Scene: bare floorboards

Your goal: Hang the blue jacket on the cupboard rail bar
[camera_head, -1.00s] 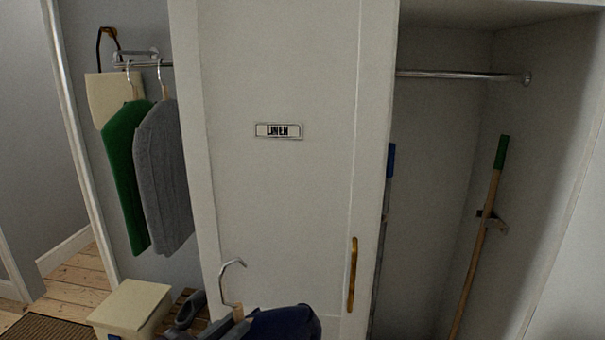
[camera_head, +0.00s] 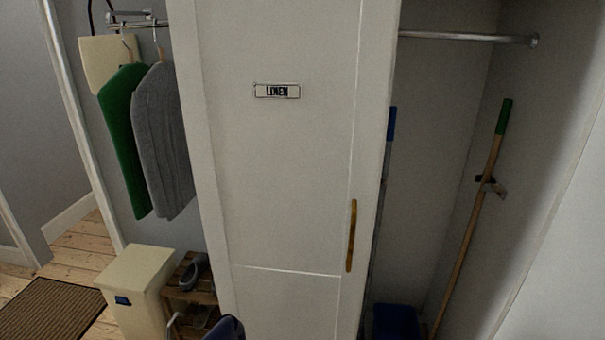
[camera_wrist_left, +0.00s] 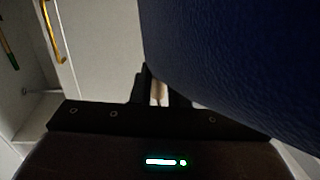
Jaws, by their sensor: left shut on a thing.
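In the left wrist view the jacket (camera_wrist_left: 235,60) fills the upper right. My left gripper (camera_wrist_left: 158,90) is shut on a pale wooden part of the jacket's hanger; it is out of the head view. The cupboard rail bar (camera_head: 465,37) runs across the top of the open compartment at right, and its visible length is empty. The jacket is well below it and to its left. My right gripper is not in view.
A LINEN door (camera_head: 277,180) with a brass handle (camera_head: 351,236) stands left of the open compartment. A green-topped broom handle (camera_head: 478,205) leans inside, with a blue bucket-like thing (camera_head: 397,322) below. Green (camera_head: 127,140) and grey (camera_head: 162,140) garments hang at left above a cream box (camera_head: 137,290).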

